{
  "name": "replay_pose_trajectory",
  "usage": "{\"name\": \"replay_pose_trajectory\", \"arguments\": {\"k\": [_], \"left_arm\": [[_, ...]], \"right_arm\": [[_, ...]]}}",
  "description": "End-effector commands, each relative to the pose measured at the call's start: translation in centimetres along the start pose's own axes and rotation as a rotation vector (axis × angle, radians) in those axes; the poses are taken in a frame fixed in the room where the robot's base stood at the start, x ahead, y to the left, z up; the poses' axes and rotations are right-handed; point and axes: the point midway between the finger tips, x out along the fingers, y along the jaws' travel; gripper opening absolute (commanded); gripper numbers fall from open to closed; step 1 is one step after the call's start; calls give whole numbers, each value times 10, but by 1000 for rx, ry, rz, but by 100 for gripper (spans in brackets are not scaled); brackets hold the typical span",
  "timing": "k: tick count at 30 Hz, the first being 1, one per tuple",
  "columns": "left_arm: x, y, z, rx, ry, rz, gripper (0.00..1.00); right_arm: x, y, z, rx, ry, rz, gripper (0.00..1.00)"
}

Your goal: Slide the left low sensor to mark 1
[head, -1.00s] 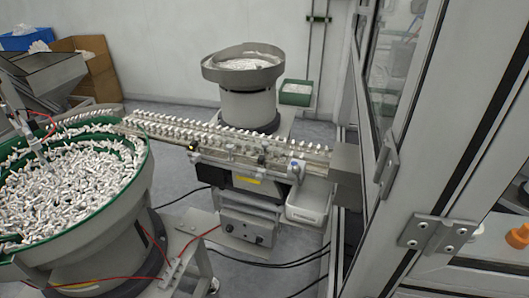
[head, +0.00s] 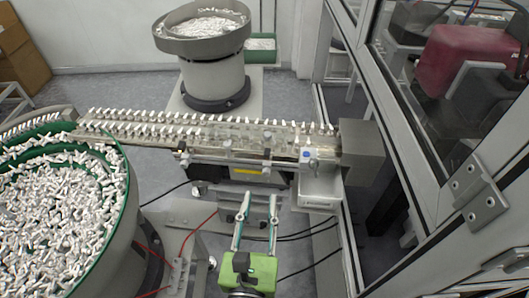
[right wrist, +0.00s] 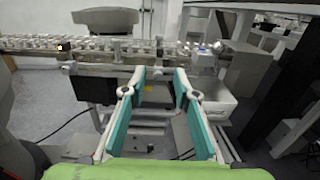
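The feed rail (head: 230,138) carries rows of white caps. Along its front bar sit small dark clamp-like parts, one at the left (head: 184,160) and one further right (head: 267,158); I cannot tell for sure which is the left low sensor. No mark 1 is legible. My right gripper (head: 259,196) is green with two parallel fingers, open and empty, in front of and below the rail, apart from it. In the right wrist view its fingers (right wrist: 160,74) point at the rail's front, with nothing between them. My left gripper is not in view.
A large green-rimmed bowl of caps (head: 128,190) stands at the left. Another bowl feeder (head: 205,45) stands behind the rail. A white bin (head: 318,200) hangs under the rail's right end. A framed glass enclosure (head: 440,130) closes off the right.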

Motion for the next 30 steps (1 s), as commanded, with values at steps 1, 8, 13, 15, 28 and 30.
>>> {"name": "replay_pose_trajectory", "arguments": {"k": [1, 8, 13, 15, 28, 30], "left_arm": [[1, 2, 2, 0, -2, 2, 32], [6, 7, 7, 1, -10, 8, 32], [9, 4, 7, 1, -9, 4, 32], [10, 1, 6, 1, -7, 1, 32], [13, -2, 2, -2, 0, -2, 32], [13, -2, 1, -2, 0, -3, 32]], "right_arm": [[7, 0, -1, 0, -2, -2, 28], [54, 0, 0, 3, -3, -2, 28], [90, 0, -2, 2, -1, 0, 28], [102, 0, -1, 4, -1, 0, 28], [131, 1, -2, 3, 2, 2, 28], [131, 1, -2, 3, 2, 2, 28]]}}
